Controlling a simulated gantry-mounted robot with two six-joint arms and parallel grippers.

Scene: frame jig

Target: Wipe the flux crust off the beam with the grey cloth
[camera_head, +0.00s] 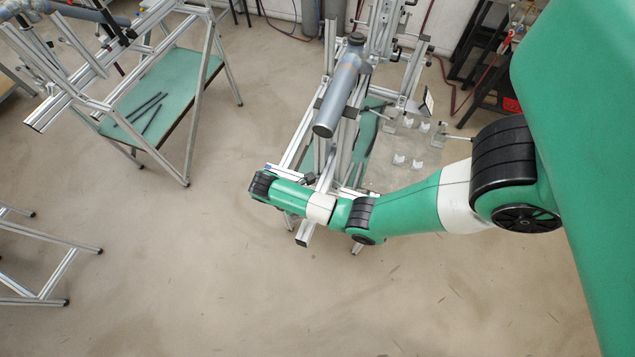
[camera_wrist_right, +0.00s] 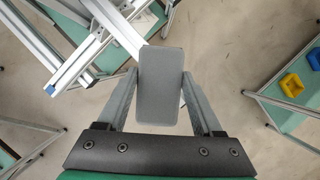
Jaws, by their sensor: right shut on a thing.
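My right gripper (camera_wrist_right: 160,78) is shut on the grey cloth (camera_wrist_right: 160,95), which looks like a flat, rounded rectangular pad between the two fingers. In the right wrist view the cloth is over bare floor, just right of the aluminium beams (camera_wrist_right: 108,22) of a frame. I cannot tell which one is the beam in question. No flux crust can be made out on them. My left gripper is in neither view.
A thick grey tube (camera_head: 342,92) lies along the central frame. Small clear holders (camera_head: 399,159) stand to its right. Another frame with a green shelf (camera_head: 160,95) is at the upper left. Blue (camera_wrist_right: 291,85) and yellow (camera_wrist_right: 314,59) bins sit on a bench at right. The foreground floor is clear.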

